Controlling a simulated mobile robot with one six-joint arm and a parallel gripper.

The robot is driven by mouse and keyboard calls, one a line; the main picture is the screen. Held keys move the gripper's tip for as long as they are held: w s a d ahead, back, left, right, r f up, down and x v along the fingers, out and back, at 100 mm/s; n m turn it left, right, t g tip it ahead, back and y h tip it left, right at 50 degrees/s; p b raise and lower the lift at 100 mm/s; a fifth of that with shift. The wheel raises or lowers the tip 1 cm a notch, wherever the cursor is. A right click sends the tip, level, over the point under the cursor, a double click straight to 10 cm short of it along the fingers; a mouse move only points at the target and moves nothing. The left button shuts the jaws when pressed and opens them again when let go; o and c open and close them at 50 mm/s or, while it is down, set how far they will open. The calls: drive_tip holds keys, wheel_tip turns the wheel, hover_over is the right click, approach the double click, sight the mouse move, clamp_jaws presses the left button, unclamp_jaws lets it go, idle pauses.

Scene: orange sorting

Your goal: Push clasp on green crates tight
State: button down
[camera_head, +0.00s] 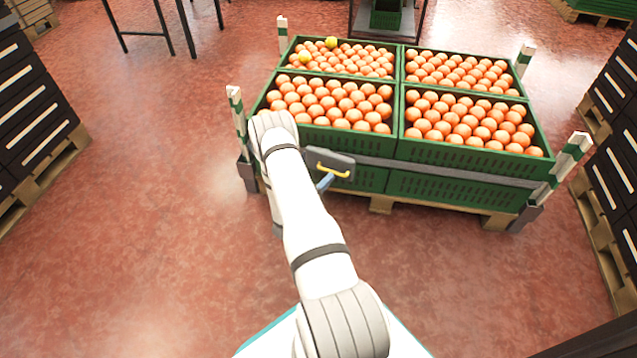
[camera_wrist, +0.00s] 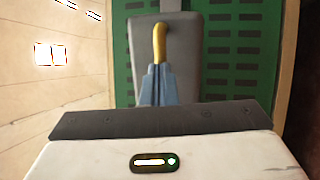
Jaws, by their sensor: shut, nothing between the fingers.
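Four green crates full of oranges stand together on a pallet; the front left crate (camera_head: 375,140) and front right crate (camera_head: 470,156) face me. A grey strap (camera_head: 440,170) runs across their front. The clasp, a dark grey plate (camera_head: 318,158) with a yellow handle (camera_head: 338,171), sits on the front left crate. My gripper (camera_head: 327,180) is just below the handle, its blue fingers shut and empty. In the wrist view the fingertips (camera_wrist: 157,68) meet the lower end of the yellow handle (camera_wrist: 160,42); I cannot tell whether they touch. The grey plate (camera_wrist: 200,50) lies behind.
Green-and-white corner posts (camera_head: 568,160) stand around the load. The pallet (camera_head: 440,207) shows below the crates. Dark crate stacks stand at left (camera_head: 35,110) and right (camera_head: 610,140). Two yellowish fruits lie in the back left crate (camera_head: 292,48). Red floor (camera_head: 170,220) is clear at left.

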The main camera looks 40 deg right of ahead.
drive_tip(key=d, duration=0.3)
drive_tip(key=shift+s, duration=0.2)
drive_tip(key=shift+d+r, duration=0.1)
idle(0.4)
drive_tip(key=s+a+f+p, duration=0.3)
drive_tip(key=s+a, duration=0.6)
drive_tip(key=a, duration=0.2)
wheel_tip(320, 180, up, 37)
drive_tip(key=a+m+g+y+p, duration=0.2)
drive_tip(key=m+g+y+p, duration=0.3)
drive_tip(key=g+p, duration=0.8)
drive_tip(key=s+a+r+t+y+p, duration=0.3)
drive_tip(key=a+r+p, duration=0.4)
drive_tip(key=r, duration=0.6)
drive_tip(key=s+a+r+n+t+y+p, duration=0.1)
drive_tip(key=s+a+r+t+y+p, duration=0.2)
drive_tip(key=r, duration=1)
drive_tip(key=s+a+r+n+t+y+p, duration=0.1)
drive_tip(key=s+a+r+t+y+p, duration=0.3)
drive_tip(key=a+r+y+p, duration=0.4)
drive_tip(key=a+r+p, duration=0.3)
drive_tip(key=a+r, duration=0.2)
drive_tip(key=shift+a+t, duration=0.2)
drive_tip(key=shift+t, duration=0.2)
